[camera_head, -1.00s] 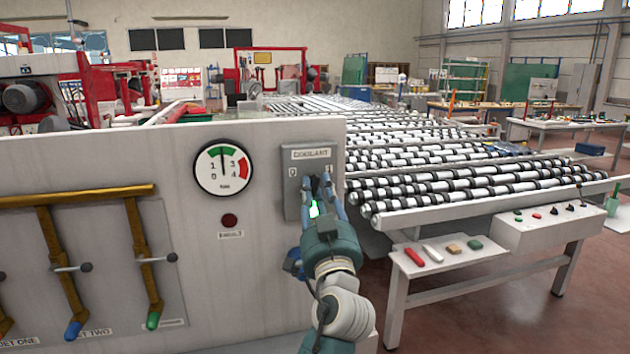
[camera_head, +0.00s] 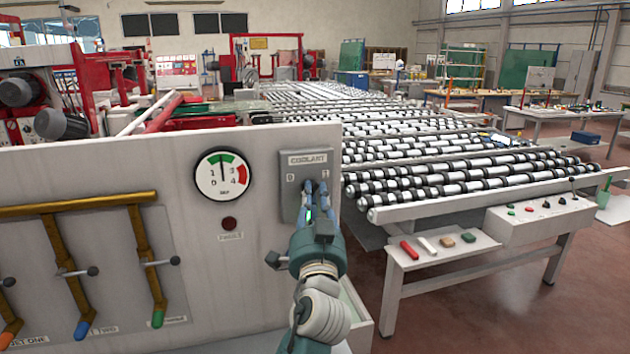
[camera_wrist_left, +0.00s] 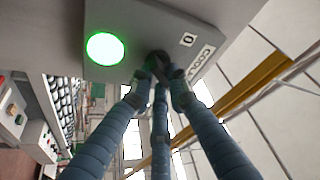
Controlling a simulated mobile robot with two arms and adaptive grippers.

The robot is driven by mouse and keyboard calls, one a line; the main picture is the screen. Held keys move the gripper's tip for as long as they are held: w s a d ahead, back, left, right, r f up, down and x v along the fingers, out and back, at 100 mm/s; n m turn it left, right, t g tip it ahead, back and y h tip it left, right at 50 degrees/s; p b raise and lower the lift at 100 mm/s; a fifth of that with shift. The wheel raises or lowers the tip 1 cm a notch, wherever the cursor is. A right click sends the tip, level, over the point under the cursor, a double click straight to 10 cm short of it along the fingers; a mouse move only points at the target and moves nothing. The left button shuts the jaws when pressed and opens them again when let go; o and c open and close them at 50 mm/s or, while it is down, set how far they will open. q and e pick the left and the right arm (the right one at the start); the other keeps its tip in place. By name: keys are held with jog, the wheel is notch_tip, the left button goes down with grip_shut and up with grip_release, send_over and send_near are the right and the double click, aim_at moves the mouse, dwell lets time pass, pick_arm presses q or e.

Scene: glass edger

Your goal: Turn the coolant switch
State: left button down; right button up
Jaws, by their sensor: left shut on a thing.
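The coolant switch is on a grey plate (camera_head: 291,172) marked COOLANT, 0 and 1, at the right end of the pale panel. My left gripper (camera_head: 315,187) is in front of the plate, its fingers shut on the switch's dark knob. In the left wrist view the fingertips (camera_wrist_left: 160,72) close around the knob (camera_wrist_left: 157,57), below the 0 mark. The fingers hide most of the knob, so I cannot tell which mark it points to. A round green lamp (camera_wrist_left: 104,48) glows on the plate. My right gripper is not in view.
A pressure gauge (camera_head: 221,175) and a dark red lamp (camera_head: 229,223) are left of the plate. Brass pipes with lever valves (camera_head: 144,250) are at lower left.

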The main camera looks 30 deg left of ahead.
pick_arm(q)
jog(key=shift+a+r+m, duration=0.1)
jog(key=shift+m, duration=0.3)
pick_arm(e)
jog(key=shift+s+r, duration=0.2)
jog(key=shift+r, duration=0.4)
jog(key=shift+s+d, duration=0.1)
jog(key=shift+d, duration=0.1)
pick_arm(q)
jog(key=c, duration=1.9)
grip_release()
jog(key=shift+c, duration=0.2)
jog(key=shift+w, duration=0.1)
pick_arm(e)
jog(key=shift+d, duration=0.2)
pick_arm(q)
jog(key=shift+f, duration=0.2)
jog(key=v, duration=1.2)
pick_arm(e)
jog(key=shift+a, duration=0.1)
pick_arm(q)
jog(key=shift+a+r, duration=0.1)
jog(key=shift+a, duration=0.05)
